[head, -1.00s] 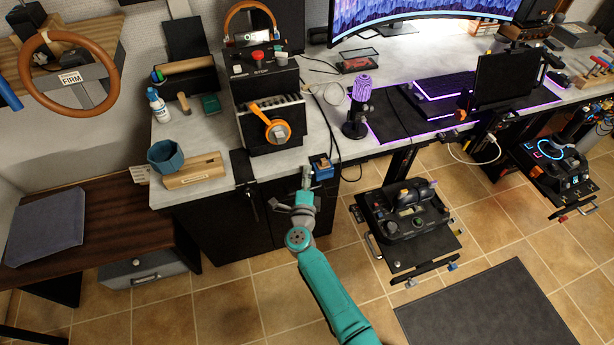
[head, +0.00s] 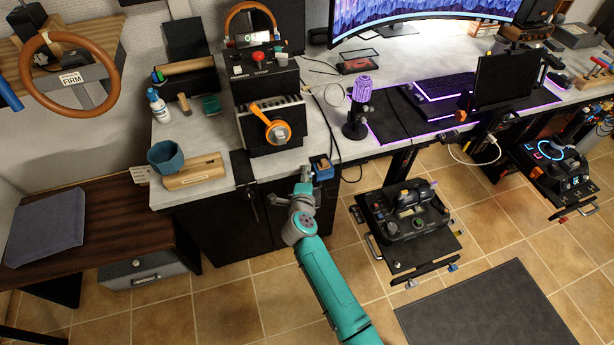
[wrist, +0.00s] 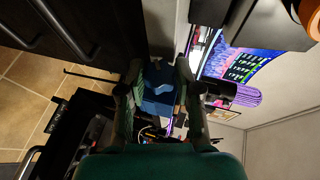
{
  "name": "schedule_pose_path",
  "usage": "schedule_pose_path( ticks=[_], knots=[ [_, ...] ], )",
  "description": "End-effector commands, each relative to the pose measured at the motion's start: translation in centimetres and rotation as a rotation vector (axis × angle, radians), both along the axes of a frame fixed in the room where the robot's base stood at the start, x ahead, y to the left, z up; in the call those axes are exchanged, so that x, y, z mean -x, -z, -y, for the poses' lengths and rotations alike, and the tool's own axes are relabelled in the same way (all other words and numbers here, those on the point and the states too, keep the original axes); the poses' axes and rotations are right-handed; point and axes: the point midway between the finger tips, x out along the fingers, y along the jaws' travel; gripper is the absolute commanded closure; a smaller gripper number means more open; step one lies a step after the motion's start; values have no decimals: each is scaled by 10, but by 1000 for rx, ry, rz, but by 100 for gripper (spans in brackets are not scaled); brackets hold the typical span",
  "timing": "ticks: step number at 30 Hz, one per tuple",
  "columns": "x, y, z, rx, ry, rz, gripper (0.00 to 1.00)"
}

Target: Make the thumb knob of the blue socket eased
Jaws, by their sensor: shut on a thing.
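The blue socket (head: 322,168) sits at the front edge of the grey desk, just right of the dark cabinet. In the wrist view the blue socket (wrist: 157,106) fills the gap between my fingers. Its thumb knob (wrist: 161,88) appears as a small lighter blue part, dim and hard to make out. My gripper (head: 307,174) is at the socket's left front side in the head view. In the wrist view my gripper (wrist: 158,88) has one finger on each side of the knob and is shut on it. The exact contact is in shadow.
A black lever box with an orange handle (head: 277,131) stands on the desk behind. A microphone (head: 358,108) is to the right. A control panel on a stand (head: 405,220) stands right of my arm. The tiled floor (head: 235,300) left of my arm is clear.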

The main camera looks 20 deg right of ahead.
Motion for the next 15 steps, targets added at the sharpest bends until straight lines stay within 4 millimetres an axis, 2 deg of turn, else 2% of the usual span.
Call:
schedule_pose_path(
  ticks=[10, 11, 13, 14, 15],
  knots=[
    [1, 1, 1, 0, 2, -3, 100],
    [1, 1, 1, 1, 2, -2, 64],
    [1, 1, 1, 1, 2, -2, 47],
    [0, 1, 1, 1, 2, -2, 41],
    [0, 1, 1, 1, 2, -2, 41]
  ],
)
